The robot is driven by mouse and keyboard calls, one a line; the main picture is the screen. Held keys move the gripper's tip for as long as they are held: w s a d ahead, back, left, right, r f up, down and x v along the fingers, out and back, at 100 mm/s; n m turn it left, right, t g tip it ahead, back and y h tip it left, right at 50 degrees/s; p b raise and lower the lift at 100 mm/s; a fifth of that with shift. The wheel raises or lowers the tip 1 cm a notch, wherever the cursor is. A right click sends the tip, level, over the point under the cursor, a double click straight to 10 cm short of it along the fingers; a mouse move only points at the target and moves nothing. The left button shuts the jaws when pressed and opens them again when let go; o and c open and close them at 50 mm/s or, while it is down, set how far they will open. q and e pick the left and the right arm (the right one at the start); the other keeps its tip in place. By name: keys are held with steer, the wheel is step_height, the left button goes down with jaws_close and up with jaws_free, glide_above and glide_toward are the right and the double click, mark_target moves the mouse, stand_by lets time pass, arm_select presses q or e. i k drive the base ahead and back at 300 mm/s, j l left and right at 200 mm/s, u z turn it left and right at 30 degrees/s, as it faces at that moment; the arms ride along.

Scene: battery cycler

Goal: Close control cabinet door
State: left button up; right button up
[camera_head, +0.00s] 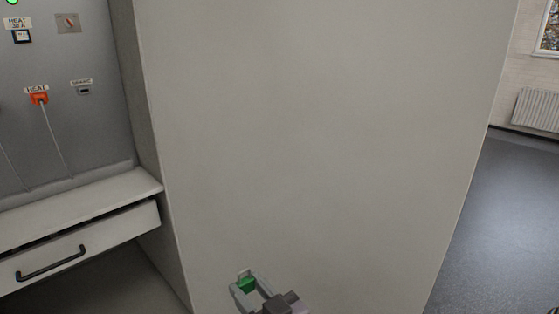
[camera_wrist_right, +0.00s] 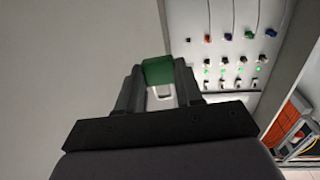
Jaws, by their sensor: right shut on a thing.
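A large plain pale grey panel (camera_head: 320,130), which looks like the cabinet door, fills the middle of the head view. Whether it is fully open or partly shut cannot be told. My right gripper (camera_head: 251,285) is low in front of it, at the bottom edge of the view. It is shut on a small green piece (camera_head: 246,285), which also shows between the fingertips in the right wrist view (camera_wrist_right: 158,70). A pale loop shows just below the green piece there. How it joins the panel is hidden. My left gripper is not in view.
At left in the head view are a grey socket panel (camera_head: 75,130) with an orange plug (camera_head: 39,98) and a drawer with a black handle (camera_head: 50,264). The right wrist view shows a board with coloured plugs (camera_wrist_right: 228,55) and an orange box (camera_wrist_right: 290,122). Floor (camera_head: 510,220) is clear at right.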

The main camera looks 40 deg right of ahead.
mark_target(328, 151)
steer(key=k+l+u, duration=0.45)
steer(key=k+l, duration=0.4)
steer(key=k+l+u, duration=0.1)
steer(key=l, duration=0.3)
steer(key=k+l+u, duration=0.15)
steer(key=k+l, duration=0.15)
steer(key=k+l+u, duration=0.1)
steer(key=l, duration=0.35)
steer(key=l+u, duration=0.1)
steer(key=l, duration=0.3)
steer(key=k+l+u, duration=0.1)
steer(key=l, duration=0.35)
steer(key=k+l+u, duration=0.1)
steer(key=l, duration=0.3)
steer(key=i+l+u, duration=0.1)
steer(key=l, duration=0.5)
steer(key=i+l, duration=0.1)
steer(key=l, duration=0.55)
steer(key=u, duration=0.05)
